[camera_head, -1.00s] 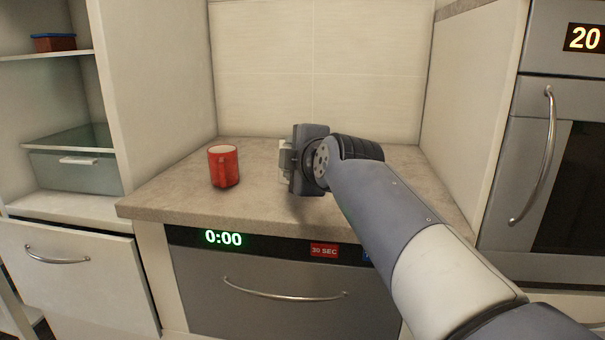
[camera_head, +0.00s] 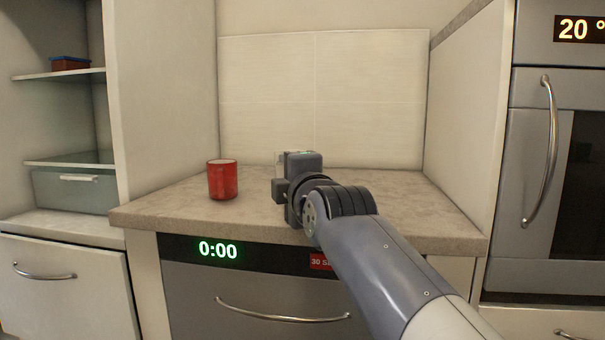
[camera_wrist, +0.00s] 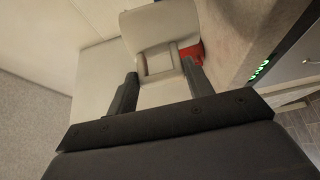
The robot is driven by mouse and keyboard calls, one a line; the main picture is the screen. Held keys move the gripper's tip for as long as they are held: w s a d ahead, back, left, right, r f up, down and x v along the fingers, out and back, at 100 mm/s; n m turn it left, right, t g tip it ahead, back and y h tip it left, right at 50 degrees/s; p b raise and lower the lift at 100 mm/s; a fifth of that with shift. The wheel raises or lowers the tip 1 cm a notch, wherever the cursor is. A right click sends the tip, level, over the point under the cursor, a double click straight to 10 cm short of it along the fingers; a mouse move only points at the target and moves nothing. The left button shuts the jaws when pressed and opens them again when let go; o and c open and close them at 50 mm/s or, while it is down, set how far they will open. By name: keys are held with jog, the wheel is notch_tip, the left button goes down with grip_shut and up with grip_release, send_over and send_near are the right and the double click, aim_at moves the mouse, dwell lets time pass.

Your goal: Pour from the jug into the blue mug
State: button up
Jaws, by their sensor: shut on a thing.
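A pale jug (camera_wrist: 160,28) fills the upper middle of the wrist view. My gripper (camera_wrist: 160,72) is shut on the jug's handle (camera_wrist: 156,68), one finger on each side. In the head view my gripper (camera_head: 283,178) is over the counter, right of the red mug, and hides nearly all of the jug; only a pale sliver (camera_head: 281,158) shows. A red mug (camera_head: 222,180) stands upright on the counter, apart from the gripper. Part of a red thing, likely that mug, shows behind the jug in the wrist view (camera_wrist: 194,52). I see no blue mug.
The stone counter (camera_head: 165,203) is clear around the red mug. Side panels (camera_head: 160,90) and (camera_head: 465,120) as cabinet walls bound it left and right. An appliance with a 0:00 display (camera_head: 218,250) sits below. An oven (camera_head: 520,240) stands at right, open shelves (camera_head: 60,75) at left.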

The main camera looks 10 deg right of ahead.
jog(key=shift+r, duration=0.2)
notch_tip(320, 180, up, 3)
jog(key=shift+f+p, duration=0.1)
jog(key=shift+p, duration=0.95)
